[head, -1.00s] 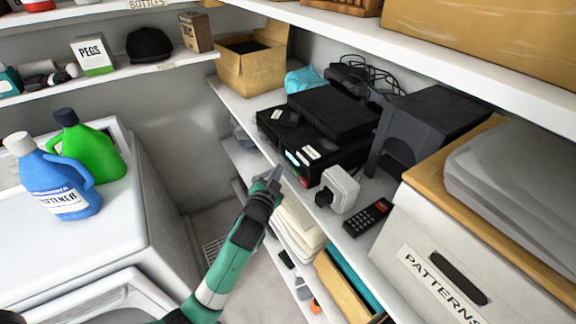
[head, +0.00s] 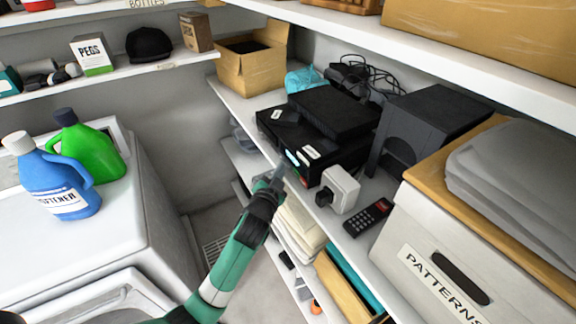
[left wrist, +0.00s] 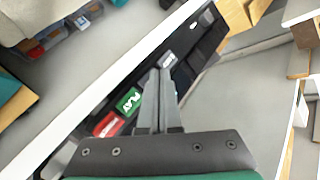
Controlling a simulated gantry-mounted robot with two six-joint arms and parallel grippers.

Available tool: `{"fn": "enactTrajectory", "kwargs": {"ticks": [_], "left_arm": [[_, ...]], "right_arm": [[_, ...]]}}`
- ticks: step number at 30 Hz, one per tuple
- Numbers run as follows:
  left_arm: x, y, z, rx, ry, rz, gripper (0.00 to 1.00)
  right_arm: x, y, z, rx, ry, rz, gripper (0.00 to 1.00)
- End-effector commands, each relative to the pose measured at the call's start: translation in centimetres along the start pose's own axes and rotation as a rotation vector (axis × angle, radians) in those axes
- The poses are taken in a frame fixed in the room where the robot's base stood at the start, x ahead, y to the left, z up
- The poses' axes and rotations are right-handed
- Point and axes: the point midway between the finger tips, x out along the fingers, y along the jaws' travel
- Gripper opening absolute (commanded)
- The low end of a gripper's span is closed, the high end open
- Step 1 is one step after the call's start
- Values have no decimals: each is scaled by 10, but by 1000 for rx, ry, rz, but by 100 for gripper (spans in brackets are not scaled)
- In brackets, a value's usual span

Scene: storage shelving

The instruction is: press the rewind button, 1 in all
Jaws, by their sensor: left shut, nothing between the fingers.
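The black tape player (head: 316,150) lies on the middle shelf, under a second black box. Its front carries buttons. In the left wrist view, a red button (left wrist: 109,124), a green button marked PLAY (left wrist: 129,101) and a pale button (left wrist: 168,59) sit in a row. I cannot read the pale button's label. My left gripper (head: 279,170) is shut and empty, its tips close to the player's front. My right gripper is out of view.
A white plug adapter (head: 341,189) and a black remote (head: 369,217) lie right of the player on the shelf. A black speaker-like box (head: 430,120) stands behind them. Folded cloths (head: 298,228) lie on the shelf below. The aisle left of the shelf is open.

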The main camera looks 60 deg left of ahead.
Motion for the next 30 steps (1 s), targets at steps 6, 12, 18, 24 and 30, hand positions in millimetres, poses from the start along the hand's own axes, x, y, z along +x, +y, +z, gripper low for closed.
{"fn": "enactTrajectory", "kwargs": {"ticks": [6,12,18,24,30], "left_arm": [[2,2,-1,0,0,0,0],[4,3,-2,-1,0,0,0],[5,4,-3,-1,0,0,0],[4,3,-3,0,0,1,0],[-1,-2,-1,1,0,1,0]], "right_arm": [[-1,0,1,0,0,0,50],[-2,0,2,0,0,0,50],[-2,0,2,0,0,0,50],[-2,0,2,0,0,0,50],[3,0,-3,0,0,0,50]]}}
